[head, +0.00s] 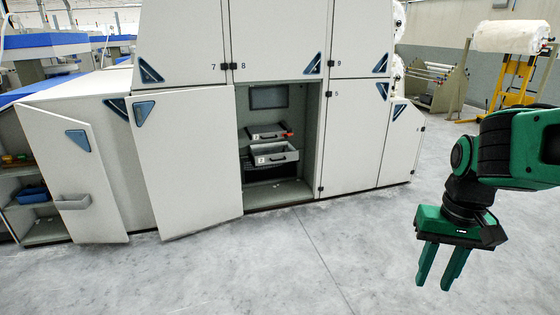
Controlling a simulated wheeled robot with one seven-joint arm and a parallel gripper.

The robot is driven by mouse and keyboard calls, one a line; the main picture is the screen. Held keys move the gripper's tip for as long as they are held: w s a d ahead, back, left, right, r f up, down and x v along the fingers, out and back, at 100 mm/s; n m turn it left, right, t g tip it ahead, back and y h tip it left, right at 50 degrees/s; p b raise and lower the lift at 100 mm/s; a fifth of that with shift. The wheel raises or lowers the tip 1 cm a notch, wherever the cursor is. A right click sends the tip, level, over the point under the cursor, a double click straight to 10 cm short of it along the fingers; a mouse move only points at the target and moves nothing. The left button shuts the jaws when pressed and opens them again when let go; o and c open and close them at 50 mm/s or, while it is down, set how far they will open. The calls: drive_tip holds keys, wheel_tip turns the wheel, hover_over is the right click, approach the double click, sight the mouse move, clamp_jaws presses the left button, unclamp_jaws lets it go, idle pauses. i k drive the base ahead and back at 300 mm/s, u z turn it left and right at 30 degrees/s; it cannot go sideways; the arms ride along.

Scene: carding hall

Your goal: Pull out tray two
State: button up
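Two grey trays sit one above the other inside an open compartment of the large white machine. The lower tray (276,154) stands out further, with its open top and dark handle showing. The upper tray (267,132) is set further back, with a dark handle and a red spot at its right end. Each front bears a small pale label, too small to read surely, so I cannot tell which is tray two. My green gripper (434,284) points down at the right, far from the trays. Its fingers are apart with nothing between them.
A wide door (186,165) stands open left of the compartment. Another open door (76,175) with a small bin shows shelves further left. A yellow lift with a white roll (512,37) stands at the back right. The concrete floor (300,260) in front is clear.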

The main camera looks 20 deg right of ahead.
sight(273, 149)
drive_tip(key=z, duration=0.05)
drive_tip(key=i, duration=3.65)
drive_tip(key=u, duration=0.05)
